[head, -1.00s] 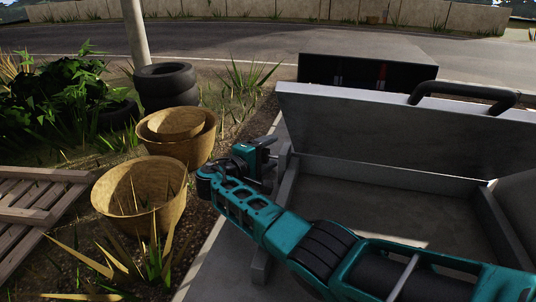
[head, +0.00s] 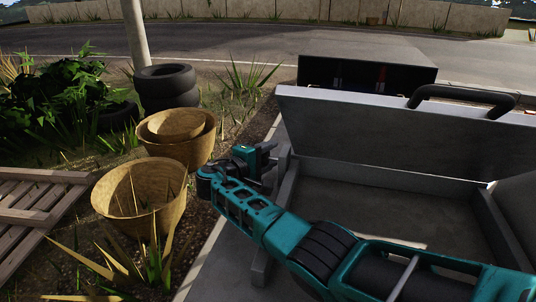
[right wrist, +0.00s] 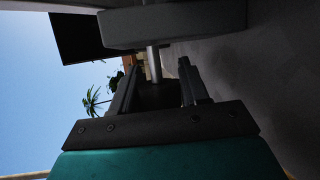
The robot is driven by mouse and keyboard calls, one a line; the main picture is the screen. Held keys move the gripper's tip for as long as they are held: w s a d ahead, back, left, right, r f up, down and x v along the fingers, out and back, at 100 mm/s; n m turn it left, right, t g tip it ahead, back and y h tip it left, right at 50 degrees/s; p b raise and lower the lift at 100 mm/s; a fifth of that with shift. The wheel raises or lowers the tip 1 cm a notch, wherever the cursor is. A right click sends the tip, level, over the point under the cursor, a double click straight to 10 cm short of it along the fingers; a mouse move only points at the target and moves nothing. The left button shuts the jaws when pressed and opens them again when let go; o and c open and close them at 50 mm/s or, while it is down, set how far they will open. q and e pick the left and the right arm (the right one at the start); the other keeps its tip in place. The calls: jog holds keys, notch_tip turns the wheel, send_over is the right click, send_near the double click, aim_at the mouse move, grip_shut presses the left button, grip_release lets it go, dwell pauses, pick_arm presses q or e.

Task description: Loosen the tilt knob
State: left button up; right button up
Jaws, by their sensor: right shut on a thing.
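A short metal shaft (right wrist: 153,64) runs from the knob towards a grey beam (right wrist: 175,24). The knob is in shadow, and in the head view the gripper hides it. My left gripper is not in view.
Left of the bed are woven baskets (head: 140,200), stacked tires (head: 166,85) and a wooden pallet (head: 38,205). The bed floor is clear beyond my right arm.

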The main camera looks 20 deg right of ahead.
jog(key=shift+r+g+y+p, duration=0.15)
jog(key=shift+g+y+p, duration=0.2)
jog(key=shift+p, duration=0.2)
jog(key=shift+n+g+y+p, duration=0.4)
jog(key=shift+y+p, duration=0.15)
jog(key=shift+p, duration=0.1)
jog(key=shift+a+f+n+g+y+p, duration=0.1)
jog(key=shift+f+n+g+y+p, duration=0.2)
jog(key=shift+g+y+p, duration=0.35)
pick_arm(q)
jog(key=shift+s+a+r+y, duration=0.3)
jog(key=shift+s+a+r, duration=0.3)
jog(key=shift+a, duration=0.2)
pick_arm(e)
jog(key=shift+s+f+g+y, duration=0.15)
jog(key=shift+g+y, duration=0.45)
jog(key=shift+y, duration=0.05)
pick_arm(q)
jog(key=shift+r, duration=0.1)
pick_arm(e)
jog(key=o, duration=0.9)
jog(key=shift+o, duration=0.3)
jog(key=shift+f, duration=0.1)
jog(key=shift+s, duration=0.1)
